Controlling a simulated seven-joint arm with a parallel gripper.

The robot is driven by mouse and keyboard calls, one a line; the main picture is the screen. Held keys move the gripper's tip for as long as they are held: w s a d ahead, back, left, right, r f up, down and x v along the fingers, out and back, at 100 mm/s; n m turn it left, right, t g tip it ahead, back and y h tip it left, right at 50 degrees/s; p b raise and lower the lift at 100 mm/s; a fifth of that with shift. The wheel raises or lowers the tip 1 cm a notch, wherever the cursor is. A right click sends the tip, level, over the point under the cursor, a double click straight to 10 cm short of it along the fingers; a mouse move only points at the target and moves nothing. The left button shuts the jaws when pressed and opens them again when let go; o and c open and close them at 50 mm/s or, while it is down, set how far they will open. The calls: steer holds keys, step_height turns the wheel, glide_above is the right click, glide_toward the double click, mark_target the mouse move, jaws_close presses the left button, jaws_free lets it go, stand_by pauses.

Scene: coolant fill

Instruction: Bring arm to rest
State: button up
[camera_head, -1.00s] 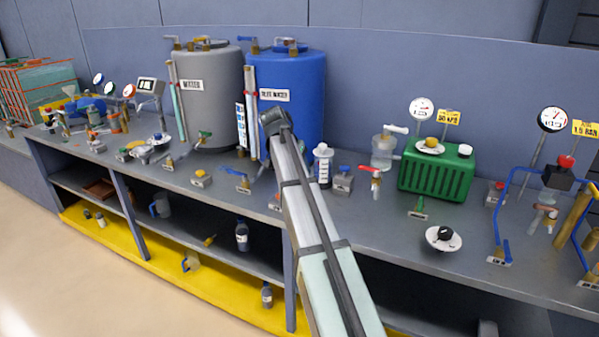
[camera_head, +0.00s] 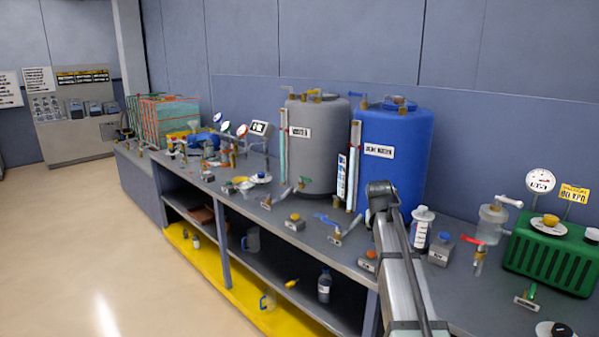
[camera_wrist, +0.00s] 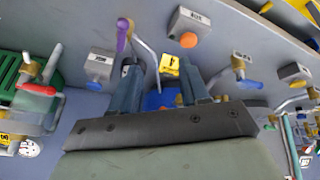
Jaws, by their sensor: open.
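My gripper (camera_wrist: 160,78) shows in the wrist view, with two dark fingers apart and nothing held between them. Beyond the fingers are the grey bench top with its small valves and boxes, and a small yellow tag (camera_wrist: 169,66). In the head view my arm rises from the bottom edge in front of the bench (camera_head: 347,262), its upper end overlapping the lower part of the blue tank (camera_head: 392,140). The gripper itself cannot be made out in the head view.
A grey tank (camera_head: 318,160) stands left of the blue one. A white bottle (camera_head: 421,228), a clear jar (camera_head: 491,222) and a green ribbed box (camera_head: 550,258) stand to the right. Shelves below hold a dark bottle (camera_head: 324,287). The floor (camera_head: 130,260) at left is clear.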

steer(key=s+a+f+n+g+y, duration=0.1)
steer(key=s+a+f, duration=0.1)
steer(key=s+f, duration=0.75)
steer(key=s+a+f+n+g+y, duration=0.15)
steer(key=s+f, duration=0.35)
steer(key=f, duration=1)
steer(key=s+a+f+g, duration=0.25)
steer(key=s+f, duration=0.45)
steer(key=f, duration=0.6)
steer(key=s+a+f+g, duration=0.1)
steer(key=s+f+g, duration=0.1)
steer(key=s+f, duration=0.5)
steer(key=s+a+f+g, duration=0.1)
steer(key=s+f, duration=0.5)
steer(key=s, duration=1.1)
steer(key=s+a+f+g, duration=0.1)
steer(key=s+f+g, duration=0.2)
steer(key=s+f, duration=0.4)
steer(key=s, duration=0.5)
steer(key=shift+s+a+f, duration=0.25)
steer(key=shift+a+f, duration=0.05)
steer(key=shift+a, duration=0.1)
